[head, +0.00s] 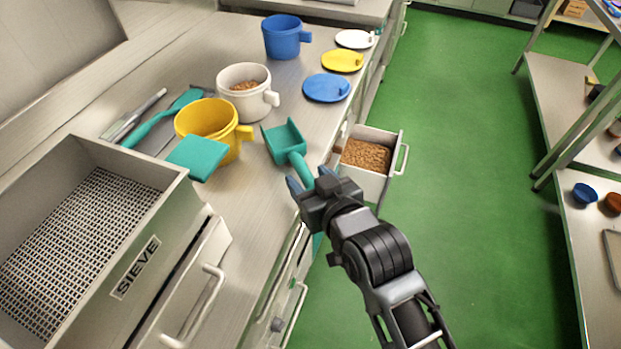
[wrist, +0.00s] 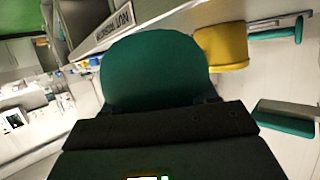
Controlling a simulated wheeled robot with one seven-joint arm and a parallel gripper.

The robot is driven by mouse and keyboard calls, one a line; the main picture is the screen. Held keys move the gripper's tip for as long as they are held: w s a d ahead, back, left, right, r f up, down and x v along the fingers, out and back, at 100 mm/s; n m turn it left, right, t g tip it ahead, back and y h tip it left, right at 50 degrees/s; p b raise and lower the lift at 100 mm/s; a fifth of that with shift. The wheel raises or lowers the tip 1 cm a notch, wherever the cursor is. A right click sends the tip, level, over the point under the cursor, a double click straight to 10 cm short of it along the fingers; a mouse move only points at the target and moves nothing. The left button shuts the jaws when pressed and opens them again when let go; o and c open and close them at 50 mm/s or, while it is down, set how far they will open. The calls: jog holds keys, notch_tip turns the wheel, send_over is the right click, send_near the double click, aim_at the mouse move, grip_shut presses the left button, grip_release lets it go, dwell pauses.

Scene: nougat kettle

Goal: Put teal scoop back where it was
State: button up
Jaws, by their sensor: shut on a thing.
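The teal scoop (head: 285,142) is held by its handle in my gripper (head: 307,184), over the counter's right edge. Its open bowl points away from my arm, toward the cups. In the wrist view the scoop (wrist: 155,68) fills the middle as a dark teal rounded shape in front of the gripper (wrist: 160,115). The gripper is shut on the handle. An open drawer (head: 378,186) holding brown nuts or pellets (head: 366,155) stands out from the counter, just right of the scoop. I cannot tell whether the scoop touches the counter.
On the counter (head: 262,215) stand a yellow cup (head: 203,120), a white cup (head: 240,104) with brown contents, a blue cup (head: 283,38) and several lids. A teal spatula (head: 150,126), a teal flat piece (head: 197,157) and a sieve box (head: 160,240) lie left. Green floor (head: 460,200) is clear.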

jog(key=shift+f+b, duration=0.35)
jog(key=shift+f, duration=0.15)
jog(key=o, duration=1.3)
jog(key=shift+s, duration=0.1)
